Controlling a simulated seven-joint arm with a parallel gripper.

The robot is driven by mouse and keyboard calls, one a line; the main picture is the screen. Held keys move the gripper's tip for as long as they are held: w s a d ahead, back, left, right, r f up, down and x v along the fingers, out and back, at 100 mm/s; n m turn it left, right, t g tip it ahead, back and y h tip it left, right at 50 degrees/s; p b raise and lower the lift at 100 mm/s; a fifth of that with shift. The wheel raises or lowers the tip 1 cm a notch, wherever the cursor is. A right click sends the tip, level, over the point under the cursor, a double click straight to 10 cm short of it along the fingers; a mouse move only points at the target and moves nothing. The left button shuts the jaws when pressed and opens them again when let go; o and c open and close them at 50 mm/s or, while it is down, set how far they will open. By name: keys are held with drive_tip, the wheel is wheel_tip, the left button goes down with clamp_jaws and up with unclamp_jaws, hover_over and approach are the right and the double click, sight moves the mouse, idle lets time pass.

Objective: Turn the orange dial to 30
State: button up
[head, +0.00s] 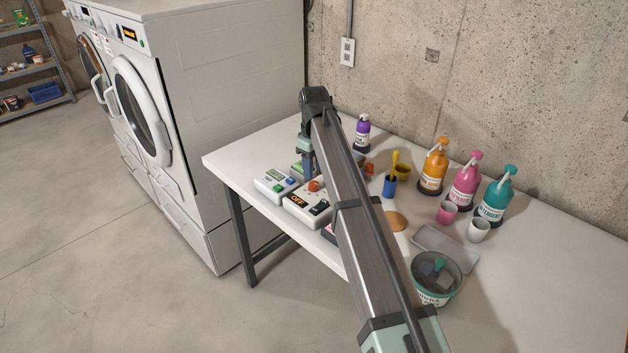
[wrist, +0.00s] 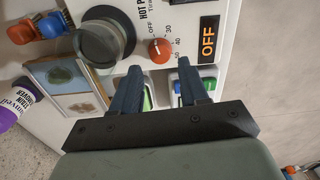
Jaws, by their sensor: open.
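The orange dial (wrist: 160,50) sits on a white panel (wrist: 195,12) with printed numbers beside it, 30 among them, and a dark OFF display (wrist: 209,38). I cannot tell which number the dial points to. In the head view the orange dial (head: 314,186) shows on the white unit (head: 323,199) near the table's left part. My gripper (wrist: 158,88) is open and empty, with its two fingers apart on the panel side of the wrist view. The dial appears just beyond the fingertips, between their lines, and apart from them. In the head view my gripper (head: 307,165) is partly hidden by the arm.
A white device with green and blue buttons (head: 274,184) stands left of the panel. The table's right part is clear.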

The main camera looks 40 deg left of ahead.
sight(314, 183)
drive_tip(key=shift+f, duration=2.65)
drive_tip(key=shift+c, duration=0.3)
drive_tip(key=c, duration=0.7)
drive_tip(key=shift+m, duration=0.4)
drive_tip(key=m, duration=0.3)
drive_tip(key=shift+m, duration=2.5)
